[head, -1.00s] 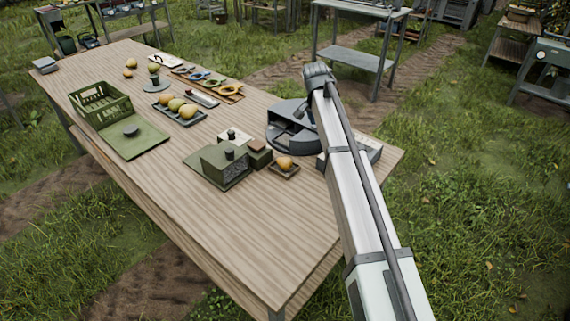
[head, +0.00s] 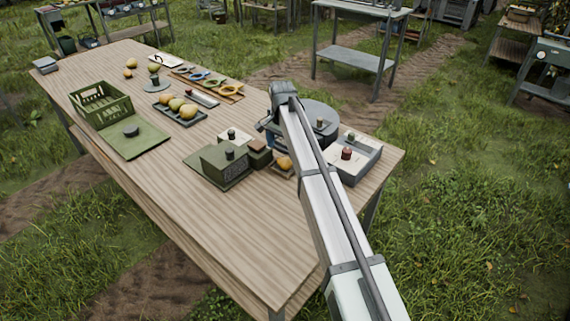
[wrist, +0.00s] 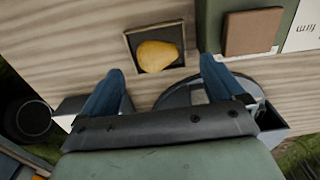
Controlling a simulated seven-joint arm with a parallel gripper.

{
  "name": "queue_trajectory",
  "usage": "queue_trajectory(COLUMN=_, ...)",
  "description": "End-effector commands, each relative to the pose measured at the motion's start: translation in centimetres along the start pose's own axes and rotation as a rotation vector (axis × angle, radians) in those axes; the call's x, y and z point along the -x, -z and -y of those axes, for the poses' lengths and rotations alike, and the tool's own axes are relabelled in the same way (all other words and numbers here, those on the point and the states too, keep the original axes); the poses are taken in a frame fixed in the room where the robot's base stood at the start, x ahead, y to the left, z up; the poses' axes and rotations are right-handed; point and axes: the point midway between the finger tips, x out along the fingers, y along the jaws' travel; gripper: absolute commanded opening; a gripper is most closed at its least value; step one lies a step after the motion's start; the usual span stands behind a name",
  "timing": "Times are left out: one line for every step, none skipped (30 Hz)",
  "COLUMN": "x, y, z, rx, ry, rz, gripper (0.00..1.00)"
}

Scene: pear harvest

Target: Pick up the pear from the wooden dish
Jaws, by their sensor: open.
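A yellow-orange pear (wrist: 157,56) lies on its side in a small square wooden dish (wrist: 182,28) in the wrist view. In the head view the pear (head: 285,163) shows just left of my arm, and the dish is partly hidden behind the arm. My gripper (wrist: 162,76) is open and empty, its two blue fingers spread apart. The dish appears beyond the fingertips, with the pear roughly between their lines. In the head view my gripper (head: 272,132) is near the dish, above the table, mostly hidden by my arm.
A green box (head: 222,164) and a brown block (head: 259,154) stand left of the dish. A round grey device (head: 322,113) and a grey box with a red knob (head: 362,160) are behind and right. A tray of pears (head: 168,117) and a green crate (head: 98,110) lie further left.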

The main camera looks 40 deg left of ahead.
Motion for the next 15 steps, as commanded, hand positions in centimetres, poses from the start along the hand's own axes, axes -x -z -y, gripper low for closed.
queue_trajectory(x=-0.4, y=0.0, z=0.0, rx=0.0, ry=0.0, rz=0.0, gripper=0.95)
queue_trajectory(x=-0.6, y=0.0, z=0.0, rx=0.0, ry=0.0, rz=0.0, gripper=0.95)
queue_trajectory(x=-0.7, y=0.0, z=0.0, rx=0.0, ry=0.0, rz=0.0, gripper=0.95)
queue_trajectory(x=-0.8, y=0.0, z=0.0, rx=0.0, ry=0.0, rz=-0.001, gripper=0.95)
queue_trajectory(x=-0.9, y=0.0, z=-0.1, rx=0.0, ry=0.0, rz=-0.001, gripper=0.95)
queue_trajectory(x=-1.1, y=0.0, z=-0.1, rx=0.0, ry=0.0, rz=-0.001, gripper=0.95)
queue_trajectory(x=-1.3, y=0.0, z=-0.1, rx=0.0, ry=0.0, rz=-0.001, gripper=0.95)
queue_trajectory(x=-1.5, y=0.0, z=-0.1, rx=0.0, ry=0.0, rz=-0.001, gripper=0.95)
queue_trajectory(x=-2.0, y=0.0, z=-0.2, rx=0.0, ry=0.0, rz=-0.001, gripper=0.95)
queue_trajectory(x=-2.3, y=0.0, z=-0.3, rx=0.0, ry=0.0, rz=0.0, gripper=0.95)
queue_trajectory(x=-2.7, y=0.0, z=-0.3, rx=0.0, ry=-0.001, rz=0.0, gripper=0.95)
queue_trajectory(x=-3.2, y=0.0, z=-0.4, rx=0.0, ry=-0.001, rz=0.0, gripper=0.95)
queue_trajectory(x=-3.6, y=0.0, z=-0.5, rx=0.0, ry=-0.001, rz=0.0, gripper=0.95)
queue_trajectory(x=-4.0, y=0.0, z=-0.5, rx=0.0, ry=-0.001, rz=0.0, gripper=0.95)
queue_trajectory(x=-4.6, y=0.0, z=-0.4, rx=0.0, ry=0.0, rz=0.0, gripper=0.95)
